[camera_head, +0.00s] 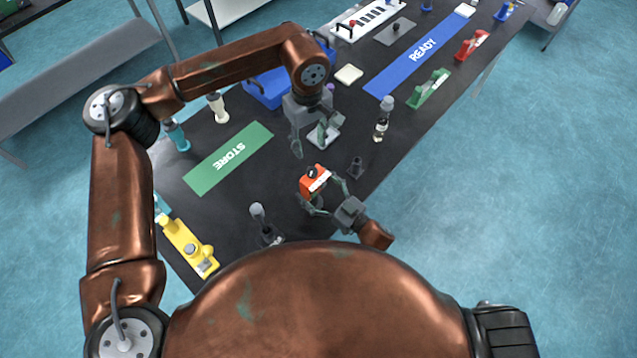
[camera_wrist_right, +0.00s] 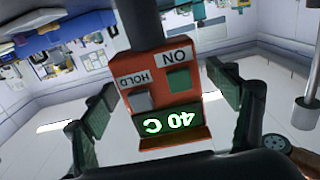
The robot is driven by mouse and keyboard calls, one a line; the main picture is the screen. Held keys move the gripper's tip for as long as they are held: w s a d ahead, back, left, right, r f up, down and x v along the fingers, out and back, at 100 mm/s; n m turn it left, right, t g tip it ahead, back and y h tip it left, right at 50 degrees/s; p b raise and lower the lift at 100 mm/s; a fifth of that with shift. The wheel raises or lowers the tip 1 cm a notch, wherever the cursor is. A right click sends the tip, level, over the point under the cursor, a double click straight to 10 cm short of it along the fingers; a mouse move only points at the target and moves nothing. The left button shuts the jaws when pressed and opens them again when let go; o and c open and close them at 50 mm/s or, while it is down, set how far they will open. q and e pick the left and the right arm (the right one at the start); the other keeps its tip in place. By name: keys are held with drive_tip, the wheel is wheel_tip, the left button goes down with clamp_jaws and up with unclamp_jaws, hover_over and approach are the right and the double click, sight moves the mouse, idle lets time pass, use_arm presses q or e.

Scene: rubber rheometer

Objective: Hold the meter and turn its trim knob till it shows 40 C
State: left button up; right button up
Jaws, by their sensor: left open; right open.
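The orange meter (camera_head: 315,181) stands near the front of the dark table. In the right wrist view the meter (camera_wrist_right: 160,83) has ON and HOLD labels over two buttons, and its green display reads 40 C, upside down. A dark cylindrical part (camera_wrist_right: 140,25) rises at its far end; I cannot tell whether it is the trim knob. My right gripper (camera_head: 321,192) is open, its fingers on either side of the meter; they also flank it in the right wrist view (camera_wrist_right: 163,103). My left gripper (camera_head: 311,140) is open and empty, above and beyond the meter, apart from it.
A green STORE mat (camera_head: 228,158) lies left, and a blue READY mat (camera_head: 420,52) lies far right. A yellow device (camera_head: 188,247) sits at the left edge. A blue bin (camera_head: 270,90) is behind my left gripper.

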drive_tip(key=v, duration=1.1)
drive_tip(key=shift+r, duration=0.1)
